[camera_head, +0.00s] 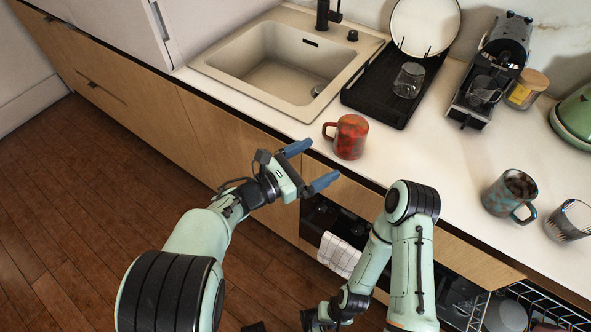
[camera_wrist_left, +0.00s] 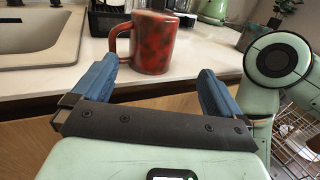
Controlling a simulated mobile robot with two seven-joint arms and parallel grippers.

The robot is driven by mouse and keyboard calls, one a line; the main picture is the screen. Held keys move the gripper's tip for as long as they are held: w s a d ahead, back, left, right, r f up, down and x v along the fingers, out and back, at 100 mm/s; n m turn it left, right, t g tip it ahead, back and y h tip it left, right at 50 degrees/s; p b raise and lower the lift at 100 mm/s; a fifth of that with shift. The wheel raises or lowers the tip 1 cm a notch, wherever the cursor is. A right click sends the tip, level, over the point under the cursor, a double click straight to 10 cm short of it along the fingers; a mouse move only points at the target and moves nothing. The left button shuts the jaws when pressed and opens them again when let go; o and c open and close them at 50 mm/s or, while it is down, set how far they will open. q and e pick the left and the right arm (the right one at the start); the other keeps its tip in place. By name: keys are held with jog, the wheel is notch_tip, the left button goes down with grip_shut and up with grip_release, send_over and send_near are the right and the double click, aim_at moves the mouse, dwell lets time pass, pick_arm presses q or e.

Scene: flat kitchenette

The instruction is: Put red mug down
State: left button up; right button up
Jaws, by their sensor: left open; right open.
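The red mug (camera_head: 350,137), mottled with dark patches, stands upright on the white counter (camera_head: 420,160) near its front edge, just right of the sink. Its handle points left. My left gripper (camera_head: 318,165) is open and empty, just in front of the mug and apart from it. In the left wrist view the mug (camera_wrist_left: 152,42) stands ahead, beyond the two blue fingers (camera_wrist_left: 160,85). My right gripper (camera_head: 320,318) hangs low in front of the cabinets at the bottom of the head view; its fingers are mostly cut off.
A black drying rack (camera_head: 378,98) with a plate and a glass stands behind the mug. A teal-brown mug (camera_head: 510,193) and a striped cup (camera_head: 568,220) stand at right. Below is an open dishwasher rack (camera_head: 545,300). The counter right of the red mug is clear.

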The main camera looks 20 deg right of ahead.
pick_arm(q)
jog(key=shift+a+f, duration=0.1)
jog(key=shift+a, duration=0.05)
jog(key=w+a+f+n+t+y, duration=0.2)
jog(key=a+f+n+y, duration=0.15)
jog(key=f+n, duration=0.35)
jog(key=w+a+f+n+t+y, duration=0.2)
jog(key=a+f+n, duration=0.3)
jog(key=f+n, duration=0.2)
jog(key=s+a+f+n+g+y, duration=0.1)
jog(key=s+a+f+n+y, duration=0.15)
jog(key=a+f+n, duration=0.45)
jog(key=s+a+f+n+y, duration=0.25)
jog(key=a+f+n, duration=0.35)
jog(key=f, duration=0.4)
jog(key=s+a+f+n+g+y, duration=0.4)
jog(key=s+a+f+n+g, duration=0.15)
jog(key=s+f+n, duration=0.75)
pick_arm(e)
jog(key=c, duration=0.3)
pick_arm(q)
jog(key=s+n+g+h, duration=0.1)
jog(key=s+n+g, duration=0.3)
jog(key=s+n, duration=1)
jog(key=shift+s+r+n, duration=0.3)
jog(key=shift+r+n, duration=0.05)
jog(key=shift+n, duration=0.05)
pick_arm(e)
jog(key=shift+c, duration=0.2)
